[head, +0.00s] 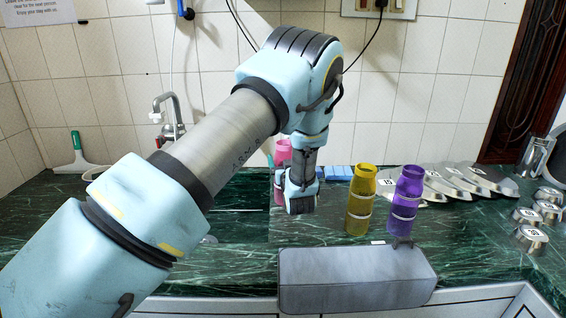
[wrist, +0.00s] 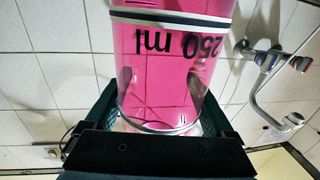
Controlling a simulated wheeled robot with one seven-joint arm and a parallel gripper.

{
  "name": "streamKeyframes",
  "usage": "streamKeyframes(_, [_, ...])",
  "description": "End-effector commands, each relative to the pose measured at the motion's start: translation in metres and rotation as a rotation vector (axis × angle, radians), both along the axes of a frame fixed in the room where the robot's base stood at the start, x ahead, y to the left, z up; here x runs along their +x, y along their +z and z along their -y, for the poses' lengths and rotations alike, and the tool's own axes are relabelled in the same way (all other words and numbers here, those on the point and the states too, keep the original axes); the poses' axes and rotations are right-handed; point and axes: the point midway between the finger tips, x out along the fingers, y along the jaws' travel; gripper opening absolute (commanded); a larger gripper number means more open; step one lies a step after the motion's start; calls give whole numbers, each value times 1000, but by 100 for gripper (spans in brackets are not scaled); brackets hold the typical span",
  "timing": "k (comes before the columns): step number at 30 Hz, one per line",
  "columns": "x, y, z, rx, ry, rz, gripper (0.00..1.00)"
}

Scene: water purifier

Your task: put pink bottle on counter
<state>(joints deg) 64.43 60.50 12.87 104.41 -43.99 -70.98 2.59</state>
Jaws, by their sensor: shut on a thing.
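The pink bottle (head: 284,151) shows in the head view behind my wrist, upright, with its middle hidden by my gripper. In the wrist view the pink bottle (wrist: 175,55) fills the middle, a clear pink body with a white band and an upside-down "250 ml" mark. My gripper (wrist: 165,108) is shut on the bottle, one finger on each side of it. The dark green marble counter (head: 235,217) spreads below and around. I cannot tell whether the bottle's base touches the counter.
A yellow bottle (head: 361,200) and a purple bottle (head: 406,200) stand right of my gripper. A grey box (head: 357,280) is at the front edge. Metal scoops (head: 455,182) and several lidded cups (head: 530,239) lie right. A tap (head: 172,112) is behind my arm at left.

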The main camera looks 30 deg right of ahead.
Motion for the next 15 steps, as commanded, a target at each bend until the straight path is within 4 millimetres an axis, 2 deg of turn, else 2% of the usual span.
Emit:
streamKeyframes(4, [0,-13,0,1,0,0,26])
streamKeyframes(15, [0,-18,0,-2,0,2,26])
